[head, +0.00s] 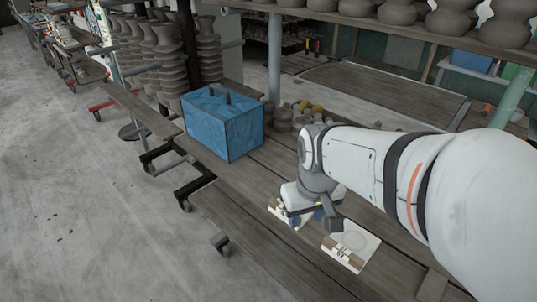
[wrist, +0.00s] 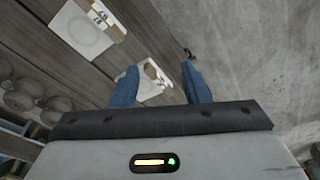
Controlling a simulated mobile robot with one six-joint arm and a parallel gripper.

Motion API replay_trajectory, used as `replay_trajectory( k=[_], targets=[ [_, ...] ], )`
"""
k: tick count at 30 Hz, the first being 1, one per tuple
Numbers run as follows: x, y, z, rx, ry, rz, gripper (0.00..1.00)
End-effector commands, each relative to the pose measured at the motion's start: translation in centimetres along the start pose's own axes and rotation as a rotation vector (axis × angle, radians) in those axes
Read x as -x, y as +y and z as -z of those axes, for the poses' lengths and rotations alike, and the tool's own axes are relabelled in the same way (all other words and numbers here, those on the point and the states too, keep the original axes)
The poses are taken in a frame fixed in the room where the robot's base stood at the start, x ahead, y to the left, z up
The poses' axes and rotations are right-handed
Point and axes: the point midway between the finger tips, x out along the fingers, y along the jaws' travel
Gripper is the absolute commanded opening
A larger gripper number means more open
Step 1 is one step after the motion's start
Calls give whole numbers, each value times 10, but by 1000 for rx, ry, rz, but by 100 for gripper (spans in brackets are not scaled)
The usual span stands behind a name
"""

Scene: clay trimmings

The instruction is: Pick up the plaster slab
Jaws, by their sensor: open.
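Two white slabs lie on the dark plank table. The nearer slab (head: 363,241) has a round mark and a brown block with dark marks along one edge; it also shows at the upper left of the wrist view (wrist: 75,38). The other slab (head: 277,209) is partly hidden by my gripper (head: 318,216) in the head view. In the wrist view this second slab (wrist: 147,90) shows between and beyond the blue fingers of my gripper (wrist: 160,76). My gripper is open and empty. I cannot tell its exact height above the slab.
A blue box with a handle (head: 222,122) stands on the table behind my gripper. Small clay pieces (head: 283,116) lie beside it. Stacked grey pots (head: 168,60) stand at the back, and more pots sit on the shelf (head: 440,38). Concrete floor lies to the left.

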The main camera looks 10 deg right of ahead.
Motion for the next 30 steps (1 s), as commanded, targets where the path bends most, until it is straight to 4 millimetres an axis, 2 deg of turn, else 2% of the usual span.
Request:
replay_trajectory(
  k=[1, 6, 9, 13, 15, 20, 30],
  targets=[
    [-5, 2, 17, 42, -23, 4, 42],
    [-35, 7, 72, 216, -85, 21, 42],
    [-57, 10, 99, 311, -115, 35, 42],
    [-86, 13, 126, 410, -146, 52, 42],
    [-98, 14, 135, 450, -158, 60, 42],
    [-116, 15, 146, 502, -171, 70, 42],
    [-152, 14, 142, 513, -175, 73, 42]
  ],
)
